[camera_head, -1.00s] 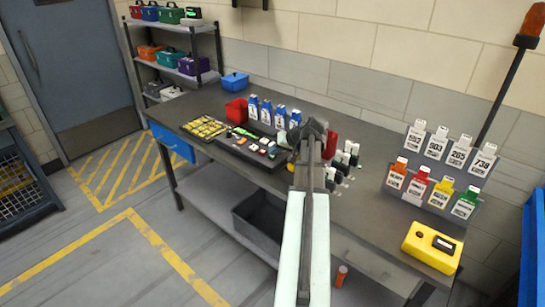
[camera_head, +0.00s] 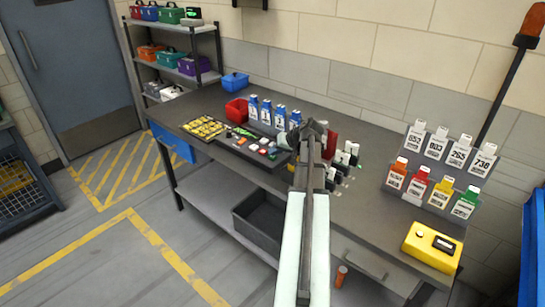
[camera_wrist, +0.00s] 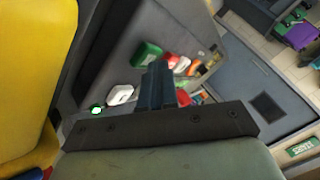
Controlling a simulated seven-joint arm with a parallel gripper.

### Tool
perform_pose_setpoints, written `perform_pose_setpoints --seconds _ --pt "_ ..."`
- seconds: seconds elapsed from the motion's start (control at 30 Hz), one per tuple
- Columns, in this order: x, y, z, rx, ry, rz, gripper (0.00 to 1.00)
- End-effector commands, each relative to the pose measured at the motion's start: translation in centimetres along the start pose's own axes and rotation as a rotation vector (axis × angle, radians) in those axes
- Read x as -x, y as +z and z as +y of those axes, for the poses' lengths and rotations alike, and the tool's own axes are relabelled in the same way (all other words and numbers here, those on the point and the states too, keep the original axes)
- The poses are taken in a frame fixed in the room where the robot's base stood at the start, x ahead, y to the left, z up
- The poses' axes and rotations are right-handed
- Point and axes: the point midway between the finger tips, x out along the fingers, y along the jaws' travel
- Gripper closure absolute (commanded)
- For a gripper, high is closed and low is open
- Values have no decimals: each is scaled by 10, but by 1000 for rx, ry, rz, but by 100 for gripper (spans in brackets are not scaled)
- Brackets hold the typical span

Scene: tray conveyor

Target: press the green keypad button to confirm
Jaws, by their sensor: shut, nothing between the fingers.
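A dark panel (camera_head: 228,150) near the middle of the bench carries small green, red and white pieces. In the wrist view a green piece (camera_wrist: 146,55) lies on a dark surface, with a white piece (camera_wrist: 120,95) and a red piece (camera_wrist: 180,65) near it. A small round light with a green glow (camera_wrist: 97,109) is left of the white piece. I cannot tell for sure which of these is the keypad's green button. My gripper (camera_wrist: 158,70) is shut and empty, and its tips overlap the coloured pieces in the picture.
Right of my arm are dark and white pieces (camera_head: 347,155), a tag rack (camera_head: 425,205) and a yellow box (camera_head: 432,247). Bare bench lies between.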

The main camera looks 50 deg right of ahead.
Motion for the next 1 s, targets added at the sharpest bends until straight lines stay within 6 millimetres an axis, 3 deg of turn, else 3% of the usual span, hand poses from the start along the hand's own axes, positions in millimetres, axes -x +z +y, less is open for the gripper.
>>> perform_pose_setpoints --seconds 1.0 --pt "21 -16 -16 2 0 0 100"
